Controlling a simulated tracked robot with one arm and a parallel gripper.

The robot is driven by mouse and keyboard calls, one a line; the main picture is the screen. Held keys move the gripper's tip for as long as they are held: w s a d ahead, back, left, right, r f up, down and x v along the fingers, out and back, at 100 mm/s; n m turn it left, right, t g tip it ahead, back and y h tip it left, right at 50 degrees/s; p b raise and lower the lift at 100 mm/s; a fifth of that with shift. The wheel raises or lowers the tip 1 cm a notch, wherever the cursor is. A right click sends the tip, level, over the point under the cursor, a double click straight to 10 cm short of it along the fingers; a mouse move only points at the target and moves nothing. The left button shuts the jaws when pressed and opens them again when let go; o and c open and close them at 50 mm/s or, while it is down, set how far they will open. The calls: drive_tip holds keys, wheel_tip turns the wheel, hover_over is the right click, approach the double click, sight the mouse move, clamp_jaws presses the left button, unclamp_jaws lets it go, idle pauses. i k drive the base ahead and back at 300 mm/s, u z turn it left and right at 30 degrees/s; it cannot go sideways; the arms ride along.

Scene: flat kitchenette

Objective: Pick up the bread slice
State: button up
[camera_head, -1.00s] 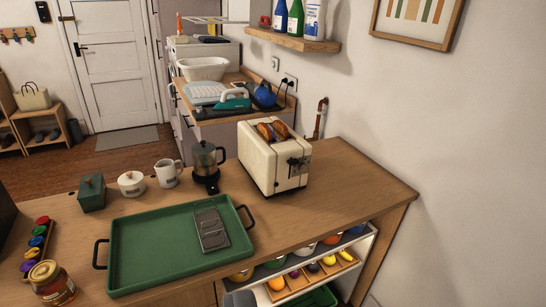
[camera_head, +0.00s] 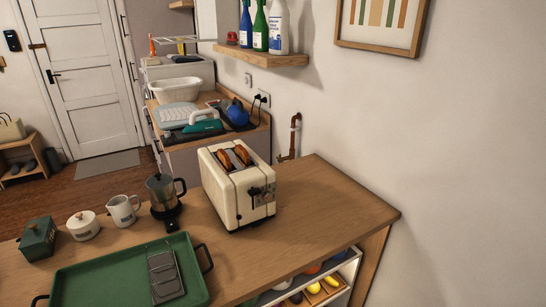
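Two browned bread slices show in the top slots of a cream toaster: the left bread slice (camera_head: 225,160) and the right bread slice (camera_head: 242,155). Only their upper edges stick out; the rest is hidden inside. The toaster (camera_head: 222,198) stands upright on the wooden counter, with a dark lever and knob on its right front end. My gripper is not in view.
A green tray (camera_head: 80,283) holding a grey grater (camera_head: 165,276) lies at the lower left. A coffee maker (camera_head: 164,194), white jug (camera_head: 123,210), white lidded pot (camera_head: 83,225) and green box (camera_head: 38,238) stand left of the toaster. Counter right of it is clear.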

sight(224, 158)
drive_tip(key=z, duration=0.25)
drive_tip(key=i, duration=1.85)
drive_tip(key=u, duration=0.8)
